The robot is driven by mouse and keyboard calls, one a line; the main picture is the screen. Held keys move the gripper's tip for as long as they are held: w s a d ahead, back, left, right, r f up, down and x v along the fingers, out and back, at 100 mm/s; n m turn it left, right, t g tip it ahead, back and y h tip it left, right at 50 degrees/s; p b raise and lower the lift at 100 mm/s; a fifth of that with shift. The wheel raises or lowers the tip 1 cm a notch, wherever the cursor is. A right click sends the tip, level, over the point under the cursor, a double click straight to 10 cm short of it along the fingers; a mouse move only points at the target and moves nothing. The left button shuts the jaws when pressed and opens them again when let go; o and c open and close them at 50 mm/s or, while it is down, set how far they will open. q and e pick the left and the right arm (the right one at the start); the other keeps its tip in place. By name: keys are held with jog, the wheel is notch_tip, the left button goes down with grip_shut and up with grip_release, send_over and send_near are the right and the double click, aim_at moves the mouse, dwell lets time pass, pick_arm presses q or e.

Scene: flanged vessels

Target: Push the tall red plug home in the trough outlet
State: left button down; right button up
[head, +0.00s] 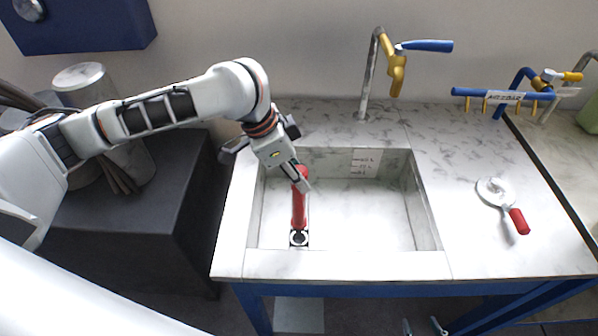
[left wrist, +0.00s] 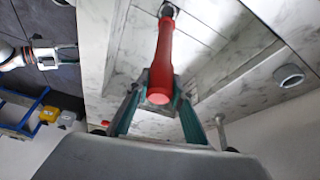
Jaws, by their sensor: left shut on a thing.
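The tall red plug (head: 299,210) stands close to upright in the trough (head: 365,215), near its left front corner. Its lower end is at the dark square outlet (head: 299,238) in the trough floor. I cannot tell how deep it sits. My left gripper (head: 301,180) is shut on the plug's upper part. In the left wrist view the red plug (left wrist: 164,60) runs between the two fingers of my left gripper (left wrist: 158,98), its round end towards the camera. My right gripper (left wrist: 62,57) shows small at the left of that view, apart from the plug, its fingers spread and empty.
A tap (head: 370,75) with a yellow spout and blue lever stands behind the trough. A red-handled tool (head: 518,220) lies on the counter at right, beside a white disc. A blue rack (head: 500,95) stands at back right. The right trough floor is clear.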

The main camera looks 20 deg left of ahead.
aim_at(299, 199)
pick_arm(q)
jog(key=shift+w+f, duration=0.1)
jog(key=shift+f, duration=4.15)
jog(key=c, duration=1.7)
grip_release()
jog(key=v, duration=1.2)
